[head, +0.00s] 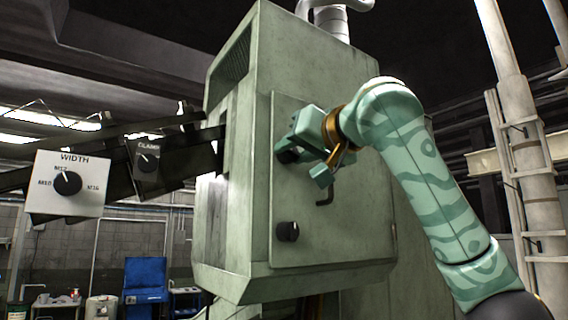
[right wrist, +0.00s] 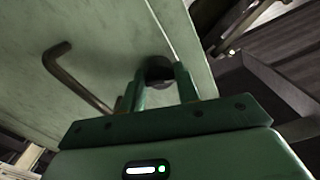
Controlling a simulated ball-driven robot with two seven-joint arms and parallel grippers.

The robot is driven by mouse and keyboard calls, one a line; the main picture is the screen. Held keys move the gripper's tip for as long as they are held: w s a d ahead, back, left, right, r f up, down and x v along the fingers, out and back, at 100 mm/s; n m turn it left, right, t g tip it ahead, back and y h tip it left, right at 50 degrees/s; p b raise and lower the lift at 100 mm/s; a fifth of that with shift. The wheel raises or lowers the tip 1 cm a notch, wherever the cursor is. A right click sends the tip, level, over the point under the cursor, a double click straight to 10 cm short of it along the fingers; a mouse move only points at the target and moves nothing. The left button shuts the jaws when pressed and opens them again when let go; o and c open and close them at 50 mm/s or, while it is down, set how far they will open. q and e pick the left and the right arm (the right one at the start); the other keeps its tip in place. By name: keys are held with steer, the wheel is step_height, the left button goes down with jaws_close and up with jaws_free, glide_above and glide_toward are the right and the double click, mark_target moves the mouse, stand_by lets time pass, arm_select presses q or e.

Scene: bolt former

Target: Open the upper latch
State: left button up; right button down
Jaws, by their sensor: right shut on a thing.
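The upper latch (head: 287,156) is a small dark round knob on the left side of the green cabinet door (head: 345,243). In the right wrist view the upper latch (right wrist: 160,72) sits between the two fingertips. My right gripper (head: 297,150) is shut on it; it also shows in the right wrist view (right wrist: 161,86). The gripper hides part of the knob in the head view. A lower latch (head: 288,231), a similar dark knob, is free on the door below. The door looks closed. My left gripper is not in view.
A bent dark handle (head: 325,190) sticks out from the door, close below my right gripper; it also shows in the right wrist view (right wrist: 75,75). A WIDTH dial panel (head: 68,184) and a CLAMP dial (head: 147,158) stand left. A ladder-like post (head: 520,150) stands right.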

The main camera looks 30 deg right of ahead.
steer(key=shift+m+b, duration=0.4)
steer(key=shift+m, duration=0.7)
steer(key=m+b, duration=0.2)
steer(key=m, duration=0.1)
steer(key=shift+f, duration=0.15)
steer(key=shift+m+b, duration=0.6)
steer(key=shift+m, duration=0.6)
steer(key=shift+r, duration=0.2)
steer(key=c, duration=0.8)
jaws_free()
steer(key=shift+w, duration=0.1)
steer(key=shift+c, duration=0.2)
steer(key=shift+f, duration=0.1)
